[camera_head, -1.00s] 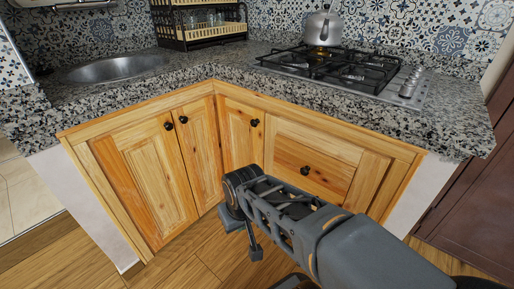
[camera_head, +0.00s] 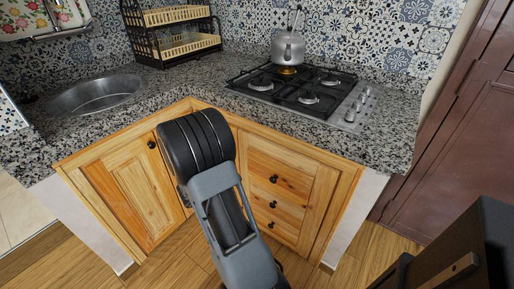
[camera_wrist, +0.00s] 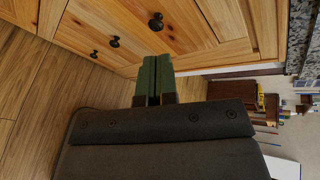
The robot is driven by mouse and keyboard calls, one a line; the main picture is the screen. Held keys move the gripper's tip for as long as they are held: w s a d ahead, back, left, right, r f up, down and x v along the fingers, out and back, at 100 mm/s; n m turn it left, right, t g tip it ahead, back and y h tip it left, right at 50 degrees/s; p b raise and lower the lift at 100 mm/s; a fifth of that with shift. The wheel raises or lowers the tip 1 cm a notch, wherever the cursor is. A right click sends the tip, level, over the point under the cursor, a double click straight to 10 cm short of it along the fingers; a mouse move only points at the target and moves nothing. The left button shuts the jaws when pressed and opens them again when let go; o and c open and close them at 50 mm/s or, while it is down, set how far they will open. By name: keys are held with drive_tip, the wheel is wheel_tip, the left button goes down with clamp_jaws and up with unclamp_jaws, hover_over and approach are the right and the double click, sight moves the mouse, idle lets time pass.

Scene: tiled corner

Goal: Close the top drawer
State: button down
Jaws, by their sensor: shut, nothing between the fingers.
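The wooden drawer stack stands under the hob in the head view, with three dark knobs one above another. The top drawer (camera_head: 290,168) has its knob at mid-front, and its front looks flush with the frame; I see no clear gap. In the wrist view, which is turned sideways, the top drawer's front (camera_wrist: 190,22) and its dark knob (camera_wrist: 156,21) are nearest to my fingers. My gripper (camera_wrist: 153,62) is shut and empty, its green fingertips just beside the drawer fronts; I cannot tell if they touch. My arm hides the gripper in the head view.
A granite counter (camera_head: 225,112) overhangs the cabinets, with a gas hob (camera_head: 300,92), a kettle (camera_head: 288,46), a sink (camera_head: 95,94) and a dish rack (camera_head: 183,42). A brown cabinet (camera_head: 445,130) stands at right.

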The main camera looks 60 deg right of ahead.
drive_tip(key=w+d+n+t+h+p, duration=0.1)
drive_tip(key=w+d+n+p, duration=0.15)
drive_tip(key=n, duration=0.35)
drive_tip(key=n+b, duration=0.1)
drive_tip(key=b, duration=0.2)
approach(261, 156)
drive_tip(key=shift+t, duration=0.4)
drive_tip(key=x, duration=0.4)
drive_tip(key=f+x, duration=0.1)
drive_tip(key=x, duration=0.1)
drive_tip(key=shift+s+a, duration=0.2)
drive_tip(key=shift+s, duration=0.15)
drive_tip(key=shift+d+r, duration=0.1)
drive_tip(key=shift+d, duration=0.65)
drive_tip(key=shift+w, duration=0.15)
